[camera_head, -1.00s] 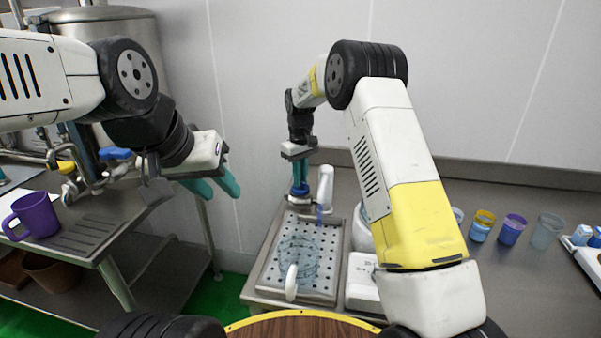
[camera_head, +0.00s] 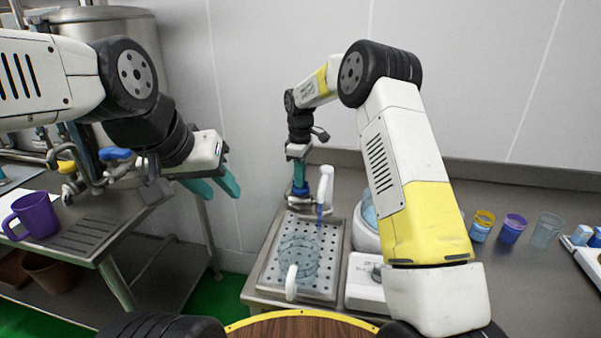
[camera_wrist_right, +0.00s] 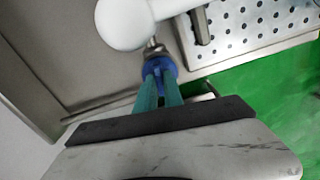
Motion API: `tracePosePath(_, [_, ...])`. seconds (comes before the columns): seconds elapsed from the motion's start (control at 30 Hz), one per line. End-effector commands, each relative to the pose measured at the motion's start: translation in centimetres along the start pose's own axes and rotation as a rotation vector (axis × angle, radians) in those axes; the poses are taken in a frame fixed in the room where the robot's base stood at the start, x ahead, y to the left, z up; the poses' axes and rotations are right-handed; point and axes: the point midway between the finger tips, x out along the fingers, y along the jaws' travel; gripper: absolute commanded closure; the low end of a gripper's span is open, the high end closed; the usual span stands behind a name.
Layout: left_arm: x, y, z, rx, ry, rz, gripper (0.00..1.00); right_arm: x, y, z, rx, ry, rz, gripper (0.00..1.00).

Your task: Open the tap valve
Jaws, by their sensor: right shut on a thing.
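The tap (camera_head: 325,187) is a white upright spout at the far side of the perforated drip tray (camera_head: 334,250). Its blue valve handle (camera_head: 300,189) sits just left of the spout. My right gripper (camera_head: 298,181) points down and is shut on the handle. In the right wrist view the teal fingers (camera_wrist_right: 158,88) close on the blue handle (camera_wrist_right: 159,66), beside the tap's rounded white top (camera_wrist_right: 123,22). The fingers hide part of the handle. My left gripper (camera_head: 216,188) is open and empty in the air, left of the tray and well apart from the tap.
A clear vessel with a white handle (camera_head: 292,283) stands on the tray under the spout. A white scale (camera_head: 364,284) is right of it, partly behind my right arm. Several cups (camera_head: 513,228) stand further right. A purple mug (camera_head: 37,216) is on the left table.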

Motion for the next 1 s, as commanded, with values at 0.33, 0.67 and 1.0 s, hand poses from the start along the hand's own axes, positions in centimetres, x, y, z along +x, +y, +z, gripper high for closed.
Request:
tracePosePath(0.33, [0.0,0.0,0.0,0.0,0.0,0.0,0.64,0.1,0.0,0.1,-0.003,-0.003,-0.001,1.0])
tracePosePath(0.67, [0.0,0.0,0.0,0.0,0.0,0.0,0.64,0.1,0.0,0.1,-0.002,-0.002,-0.001,0.66])
tracePosePath(1.0, [0.0,0.0,0.0,0.0,0.0,0.0,0.64,-2.2,0.1,0.0,-0.002,0.001,0.002,0.66])
